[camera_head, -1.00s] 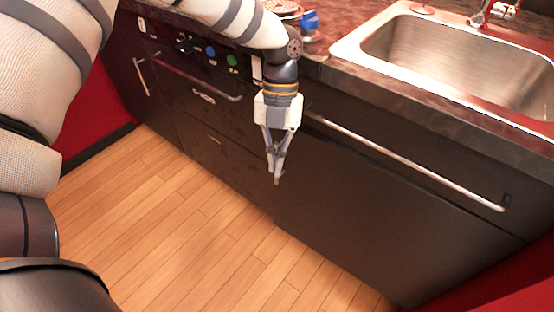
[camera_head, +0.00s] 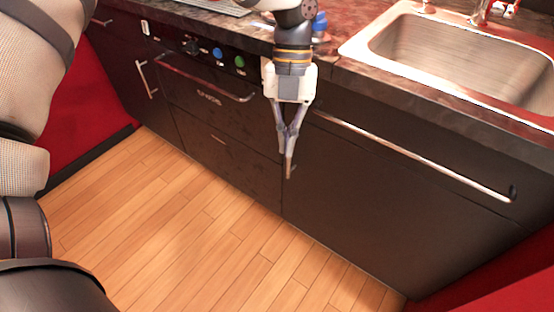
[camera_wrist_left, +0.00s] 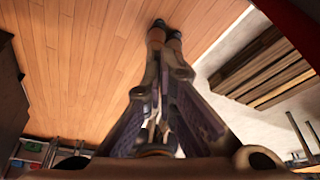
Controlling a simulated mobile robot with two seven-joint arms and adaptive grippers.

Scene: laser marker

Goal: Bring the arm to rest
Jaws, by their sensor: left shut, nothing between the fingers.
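My left gripper (camera_head: 288,172) hangs pointing down in front of the dark cabinet fronts, below the counter edge. Its fingers are closed together with nothing between them. In the left wrist view the fingertips (camera_wrist_left: 164,36) meet over the wooden floor. My right gripper does not show in either view.
The dark counter (camera_head: 350,70) with a metal sink (camera_head: 460,55) runs along the back. A blue object (camera_head: 320,22) stands on it behind my arm. An oven front with a bar handle (camera_head: 205,80) and a long cabinet handle (camera_head: 420,158) stick out nearby. The wooden floor (camera_head: 190,240) is clear.

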